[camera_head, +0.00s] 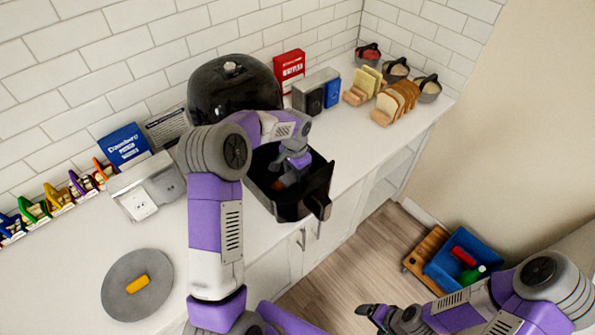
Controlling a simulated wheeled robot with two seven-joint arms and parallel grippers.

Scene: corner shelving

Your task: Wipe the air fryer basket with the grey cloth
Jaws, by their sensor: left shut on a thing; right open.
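The air fryer basket (272,204) is a black drawer, pulled out in front of the black air fryer (225,80) at the counter's front edge. My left arm reaches across the air fryer's front. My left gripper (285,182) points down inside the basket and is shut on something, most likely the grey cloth. The cloth itself cannot be made out clearly against the dark basket. A small orange-brown patch shows at the fingertips. My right gripper (372,312) is open and empty, low over the floor, away from the counter.
A grey round mat (115,298) holds a yellow object (138,284) at the front left. A silver toaster (148,188), colourful small holders, bread slices (388,108) and bowls line the wall. A blue bin (452,262) stands on the floor at right. The counter right of the basket is clear.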

